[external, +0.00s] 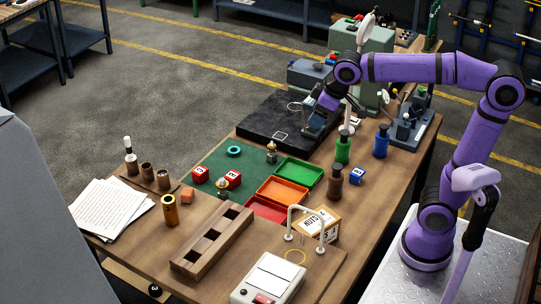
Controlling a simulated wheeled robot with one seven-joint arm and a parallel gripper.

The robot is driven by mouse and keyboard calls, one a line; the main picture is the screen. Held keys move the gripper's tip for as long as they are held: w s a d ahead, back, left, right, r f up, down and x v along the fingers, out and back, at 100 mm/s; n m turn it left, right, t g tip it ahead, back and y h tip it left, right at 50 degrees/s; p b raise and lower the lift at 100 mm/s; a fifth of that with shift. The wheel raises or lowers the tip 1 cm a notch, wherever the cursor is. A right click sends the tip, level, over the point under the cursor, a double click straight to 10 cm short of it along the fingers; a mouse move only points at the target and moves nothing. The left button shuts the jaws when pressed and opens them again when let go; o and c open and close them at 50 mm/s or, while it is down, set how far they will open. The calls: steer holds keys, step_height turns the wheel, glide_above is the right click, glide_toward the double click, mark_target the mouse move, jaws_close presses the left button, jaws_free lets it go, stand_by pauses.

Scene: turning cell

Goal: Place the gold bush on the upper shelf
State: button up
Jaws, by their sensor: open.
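The gold bush (170,210) is a brass-coloured hollow cylinder. It stands upright on the wooden bench at the left, beside a wooden block with square slots. My gripper (311,137) is open, low over the right part of the black plate, far behind and to the right of the bush. Its fingertips are small and partly hidden, and I see nothing held in it. I cannot make out which thing is the upper shelf.
Red, orange and green trays (299,171) and several bottles (335,181) fill the middle. The black plate (262,122) is mostly clear.

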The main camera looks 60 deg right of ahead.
steer(key=s+d+f+m, duration=0.1)
steer(key=s+d+f, duration=0.2)
steer(key=s, duration=0.3)
steer(key=s+d+f+m, duration=0.1)
steer(key=s+d+f, duration=0.2)
steer(key=s, duration=0.3)
steer(key=s+d+f+m+h, duration=0.1)
steer(key=s+d+f, duration=0.3)
steer(key=s, duration=0.2)
steer(key=shift+s, duration=0.25)
